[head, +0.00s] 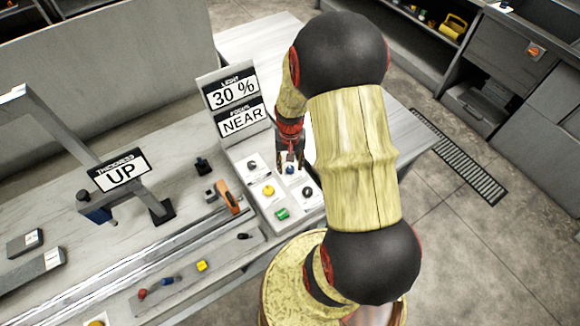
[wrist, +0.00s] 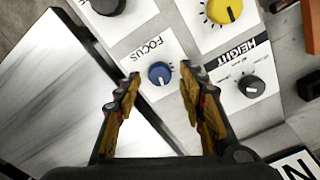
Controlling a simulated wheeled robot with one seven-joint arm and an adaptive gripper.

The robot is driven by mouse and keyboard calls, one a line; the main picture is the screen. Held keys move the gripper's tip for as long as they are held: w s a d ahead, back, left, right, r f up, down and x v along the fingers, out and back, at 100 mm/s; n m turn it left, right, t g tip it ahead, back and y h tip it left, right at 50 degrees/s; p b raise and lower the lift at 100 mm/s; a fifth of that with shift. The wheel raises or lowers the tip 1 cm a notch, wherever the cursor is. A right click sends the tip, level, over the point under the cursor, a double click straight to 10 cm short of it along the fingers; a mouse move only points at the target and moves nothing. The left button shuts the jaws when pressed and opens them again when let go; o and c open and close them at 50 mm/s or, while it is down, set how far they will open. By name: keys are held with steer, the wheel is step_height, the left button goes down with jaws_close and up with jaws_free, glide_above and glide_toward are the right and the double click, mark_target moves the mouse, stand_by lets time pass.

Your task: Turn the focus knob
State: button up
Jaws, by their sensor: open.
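The focus knob is a small blue round knob (wrist: 159,73) with a white pointer line, on a white plate (wrist: 143,47) printed FOCUS. My gripper (wrist: 159,83) is open, with one finger on each side of the blue knob in the wrist view. I cannot tell whether the fingertips touch the knob. In the head view the blue knob (head: 290,170) shows just under my gripper (head: 289,160) on the control panel. The display (head: 242,120) on the panel reads FOCUS NEAR.
Close by are a black knob on the HEIGHT plate (wrist: 250,86), a yellow knob (wrist: 223,10) and another black knob (wrist: 108,5).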

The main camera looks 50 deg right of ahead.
steer(key=shift+f, duration=0.5)
jaws_close()
stand_by(0.3)
